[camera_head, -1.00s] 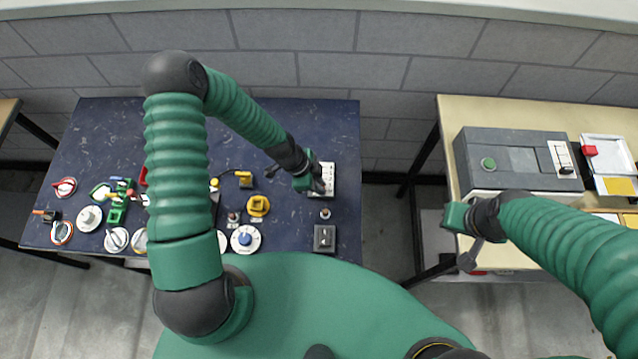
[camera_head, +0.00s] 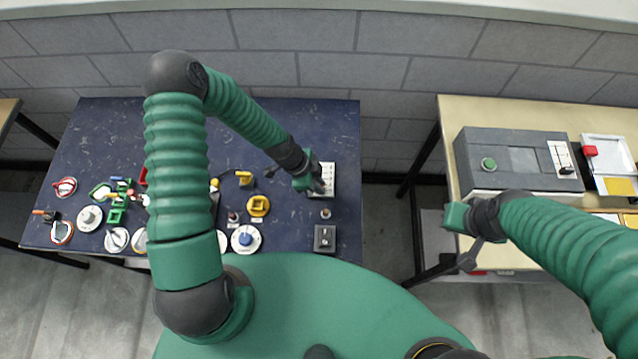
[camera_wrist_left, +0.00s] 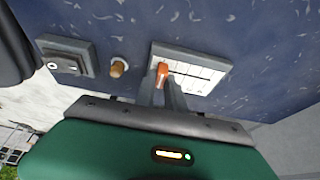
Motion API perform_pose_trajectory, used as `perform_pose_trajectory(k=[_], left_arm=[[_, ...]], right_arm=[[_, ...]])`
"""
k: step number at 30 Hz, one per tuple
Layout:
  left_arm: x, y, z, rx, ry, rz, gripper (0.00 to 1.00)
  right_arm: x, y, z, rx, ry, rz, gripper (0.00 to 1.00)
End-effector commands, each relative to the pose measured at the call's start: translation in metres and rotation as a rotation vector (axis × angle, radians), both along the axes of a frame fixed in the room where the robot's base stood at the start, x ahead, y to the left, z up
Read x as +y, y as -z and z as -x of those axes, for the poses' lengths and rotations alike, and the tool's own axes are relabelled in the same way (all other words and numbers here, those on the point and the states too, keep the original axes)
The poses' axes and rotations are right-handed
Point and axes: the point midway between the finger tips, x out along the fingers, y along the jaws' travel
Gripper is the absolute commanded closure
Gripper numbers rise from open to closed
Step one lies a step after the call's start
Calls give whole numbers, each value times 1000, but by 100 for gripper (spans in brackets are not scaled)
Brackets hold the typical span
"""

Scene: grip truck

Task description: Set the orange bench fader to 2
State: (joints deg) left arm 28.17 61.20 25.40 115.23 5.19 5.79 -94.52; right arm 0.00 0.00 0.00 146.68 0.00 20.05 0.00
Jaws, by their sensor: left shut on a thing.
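The fader panel (camera_head: 329,168) is a pale plate with dark scale lines on the right part of the blue bench. In the left wrist view the same panel (camera_wrist_left: 200,78) shows its white scale and the orange fader knob (camera_wrist_left: 162,72) near its left end. My left gripper (camera_head: 318,184) is over the panel; in the left wrist view its fingers (camera_wrist_left: 163,92) are shut on the orange knob. The scale numbers are too small to read. My right gripper (camera_head: 462,235) hangs beside the cream table, and its fingers are too unclear to judge.
A dark switch box (camera_head: 325,238) and a small brown-topped knob (camera_wrist_left: 119,67) sit near the panel. A grey machine (camera_head: 515,160) stands on the cream table.

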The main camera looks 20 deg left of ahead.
Motion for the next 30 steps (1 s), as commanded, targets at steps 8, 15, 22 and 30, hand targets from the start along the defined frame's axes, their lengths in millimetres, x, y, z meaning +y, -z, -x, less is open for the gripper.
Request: perform_pose_trajectory(k=[8,15,22,30], left_arm=[[4,2,1,2,-4,-6,100],[11,6,-25,-5,-5,-6,100],[16,2,-39,1,-4,-6,100],[15,2,-37,3,-4,-5,75]], right_arm=[[0,0,0,0,0,0,100],[0,13,0,0,0,0,100],[0,17,0,0,0,0,100],[0,16,0,0,0,0,100]])
